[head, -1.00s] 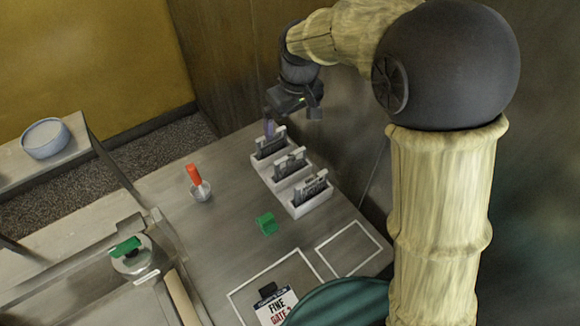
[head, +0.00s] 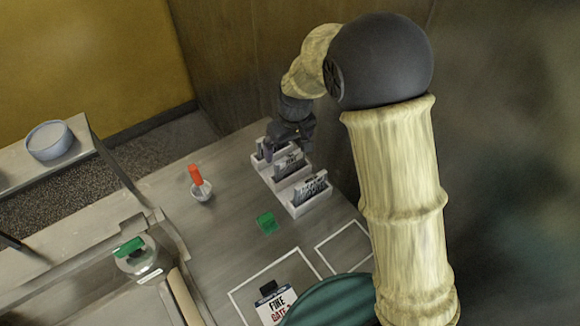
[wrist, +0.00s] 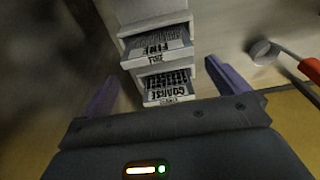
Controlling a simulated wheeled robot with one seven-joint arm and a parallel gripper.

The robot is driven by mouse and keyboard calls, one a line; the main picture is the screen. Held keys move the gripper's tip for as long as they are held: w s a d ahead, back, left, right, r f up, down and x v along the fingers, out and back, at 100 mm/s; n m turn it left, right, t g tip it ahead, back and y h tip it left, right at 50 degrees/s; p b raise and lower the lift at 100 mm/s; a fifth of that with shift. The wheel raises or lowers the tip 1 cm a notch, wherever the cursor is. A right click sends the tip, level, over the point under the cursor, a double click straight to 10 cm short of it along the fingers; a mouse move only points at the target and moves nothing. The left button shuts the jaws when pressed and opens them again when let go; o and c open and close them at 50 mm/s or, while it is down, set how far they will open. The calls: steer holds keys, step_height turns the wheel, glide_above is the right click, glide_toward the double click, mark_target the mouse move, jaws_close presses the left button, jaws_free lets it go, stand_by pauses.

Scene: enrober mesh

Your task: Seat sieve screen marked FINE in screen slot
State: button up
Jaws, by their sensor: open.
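The sieve screen marked FINE (wrist: 155,46) stands in the middle bay of a white rack in the wrist view, its label upside down there. The screen marked COARSE (wrist: 167,85) is in the bay nearer my gripper. My gripper (wrist: 168,88) is open and empty, with its purple fingers either side of the COARSE screen's place in the picture. In the head view my gripper (head: 279,151) is over the far end of the rack (head: 312,207) and partly hides the far screen. I cannot tell surely which part is the screen slot.
A card reading FINE GATE (head: 279,304) lies in a white outline on the bench. A green block (head: 267,222) and a red-handled tool in a small cup (head: 201,190) stand near the rack. Equipment with a green handle (head: 130,247) is at lower left. A wall is close behind the rack.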

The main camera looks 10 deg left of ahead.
mark_target(290, 156)
steer(key=f, duration=0.1)
steer(key=f+p, duration=0.1)
steer(key=f, duration=0.2)
steer(key=shift+d+f, duration=0.2)
steer(key=shift+d, duration=0.05)
steer(key=shift+f, duration=0.35)
steer(key=c, duration=1)
steer(key=shift+r, duration=0.1)
step_height(290, 156, up, 10)
steer(key=shift+b, duration=0.7)
